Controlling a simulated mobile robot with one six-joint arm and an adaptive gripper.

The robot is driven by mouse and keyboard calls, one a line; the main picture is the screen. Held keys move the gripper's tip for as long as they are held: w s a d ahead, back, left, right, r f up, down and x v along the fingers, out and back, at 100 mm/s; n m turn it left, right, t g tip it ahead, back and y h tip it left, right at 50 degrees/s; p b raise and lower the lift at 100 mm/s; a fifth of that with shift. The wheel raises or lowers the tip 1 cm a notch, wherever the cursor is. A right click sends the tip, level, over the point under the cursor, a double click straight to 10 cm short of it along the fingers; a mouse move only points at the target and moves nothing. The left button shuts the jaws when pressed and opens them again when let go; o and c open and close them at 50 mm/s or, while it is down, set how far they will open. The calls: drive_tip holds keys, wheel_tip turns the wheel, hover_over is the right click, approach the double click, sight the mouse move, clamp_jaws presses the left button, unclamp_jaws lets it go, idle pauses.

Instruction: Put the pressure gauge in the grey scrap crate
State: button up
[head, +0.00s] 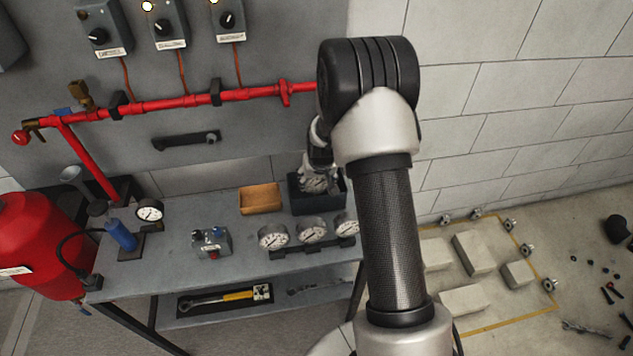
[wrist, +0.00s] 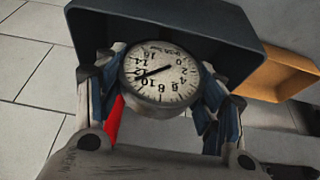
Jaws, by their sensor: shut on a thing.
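My gripper (head: 317,168) is shut on a round, white-faced pressure gauge (wrist: 160,72). In the wrist view the gauge sits between the two fingers, its dial facing the camera and its numbers upside down. The dark grey crate (head: 318,208) stands at the back right of the bench; its wall also shows in the wrist view (wrist: 190,17). In the head view the gauge (head: 315,184) is at the crate's opening, partly hidden by my gripper. I cannot tell how far below the rim it reaches.
An orange tray (head: 260,198) stands left of the crate. Several gauges stand on the bench (head: 180,262), some in a row (head: 312,230) in front of the crate. A red pipe (head: 180,101) runs along the panel above. A red cylinder (head: 40,240) is at left.

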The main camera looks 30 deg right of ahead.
drive_tip(key=o, duration=1.2)
drive_tip(key=shift+f, duration=0.2)
drive_tip(key=shift+r, duration=0.5)
drive_tip(key=s+a+r+p, duration=0.1)
drive_tip(key=s+a+r, duration=0.15)
drive_tip(key=r, duration=0.45)
drive_tip(key=s+a+r+n+p, duration=0.1)
drive_tip(key=s+a+r, duration=0.1)
drive_tip(key=s+r, duration=0.35)
drive_tip(key=s+a+r+p, duration=0.1)
drive_tip(key=s+a+r, duration=0.15)
drive_tip(key=r, duration=0.65)
drive_tip(key=s+a+r, duration=0.3)
drive_tip(key=s, duration=0.4)
drive_tip(key=s+a+r+n, duration=0.1)
drive_tip(key=s+a+r, duration=0.2)
drive_tip(key=s, duration=0.5)
drive_tip(key=s+a+r+n+y, duration=0.1)
drive_tip(key=s+a+r, duration=0.2)
drive_tip(key=s, duration=0.5)
drive_tip(key=shift+s+a+r, duration=0.25)
drive_tip(key=shift+r, duration=0.05)
